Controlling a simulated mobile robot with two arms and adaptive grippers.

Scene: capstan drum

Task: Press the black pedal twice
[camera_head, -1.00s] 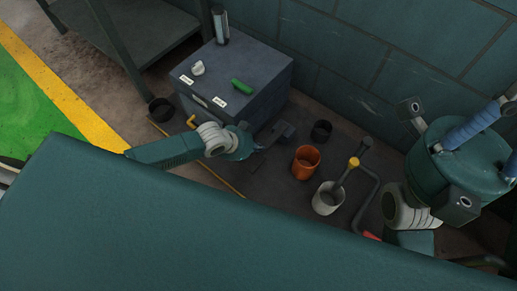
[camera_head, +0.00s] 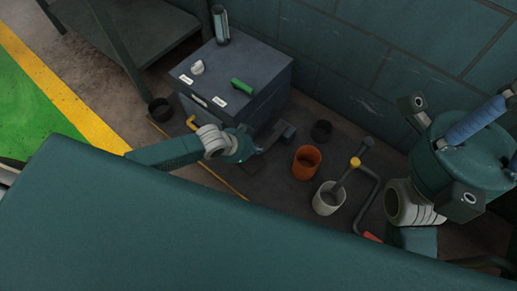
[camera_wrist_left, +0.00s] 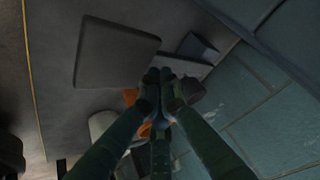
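A dark, low pedal-like piece (camera_head: 283,130) stands on the floor at the front right of the grey cabinet; I take it for the black pedal. In the left wrist view a dark angled block (camera_wrist_left: 197,48) stands beside a flat dark plate (camera_wrist_left: 115,52); I cannot tell for sure which part is the pedal. My left gripper (camera_head: 254,153) is low in front of the cabinet, just left of the pedal-like piece. In the left wrist view its fingertips (camera_wrist_left: 158,74) are together with nothing seen between them. Contact with the pedal cannot be told.
The grey cabinet (camera_head: 240,75) has a green handle (camera_head: 242,86) and a white knob (camera_head: 197,68). A block wall closes the back.

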